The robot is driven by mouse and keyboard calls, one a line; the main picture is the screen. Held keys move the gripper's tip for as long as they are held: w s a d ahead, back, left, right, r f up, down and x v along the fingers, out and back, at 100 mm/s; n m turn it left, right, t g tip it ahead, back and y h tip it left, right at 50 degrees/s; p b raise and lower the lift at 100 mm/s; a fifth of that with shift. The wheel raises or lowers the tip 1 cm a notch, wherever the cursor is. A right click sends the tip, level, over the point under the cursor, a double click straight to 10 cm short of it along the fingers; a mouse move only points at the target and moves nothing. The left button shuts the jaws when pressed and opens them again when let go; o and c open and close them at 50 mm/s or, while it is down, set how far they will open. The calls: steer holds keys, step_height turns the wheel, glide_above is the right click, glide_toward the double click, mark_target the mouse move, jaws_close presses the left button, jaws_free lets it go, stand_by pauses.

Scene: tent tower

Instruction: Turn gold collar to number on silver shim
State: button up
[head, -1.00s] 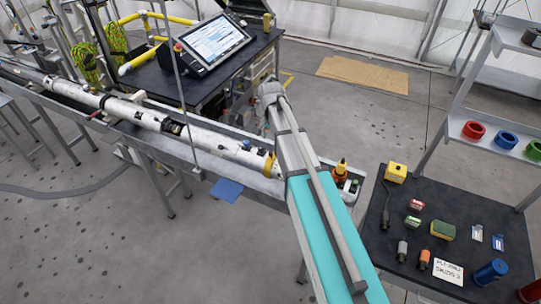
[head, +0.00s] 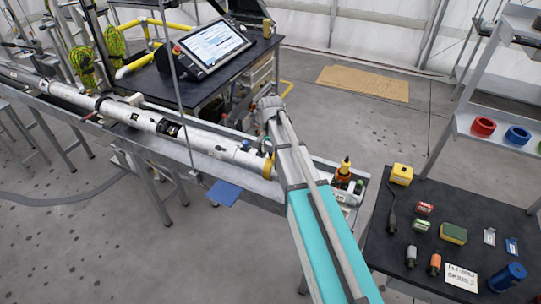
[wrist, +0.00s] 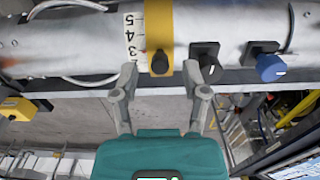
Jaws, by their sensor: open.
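The gold collar (wrist: 159,22) wraps a white-silver tube (wrist: 220,25) in the wrist view, with a black knob (wrist: 159,63) at its lower edge. A white number strip (wrist: 132,38) beside it on the left shows 5, 4, 3 and part of a lower digit. My gripper (wrist: 160,75) is open, its fingers apart on either side of the collar's knob. In the head view the collar (head: 268,167) is partly behind my arm, which hides the gripper. I cannot pick out a silver shim for certain; small packets (head: 489,237) lie on the right table.
Right of the collar, a black knob (wrist: 206,62) and a blue knob (wrist: 269,67) stick out from the tube. The dark right table (head: 385,240) holds a yellow box (head: 401,174), several small blocks and a handwritten card (head: 461,275). A blue plate (head: 225,193) juts from the bench.

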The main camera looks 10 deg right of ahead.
steer(key=shift+f, duration=0.45)
steer(key=shift+c, duration=0.2)
jaws_close()
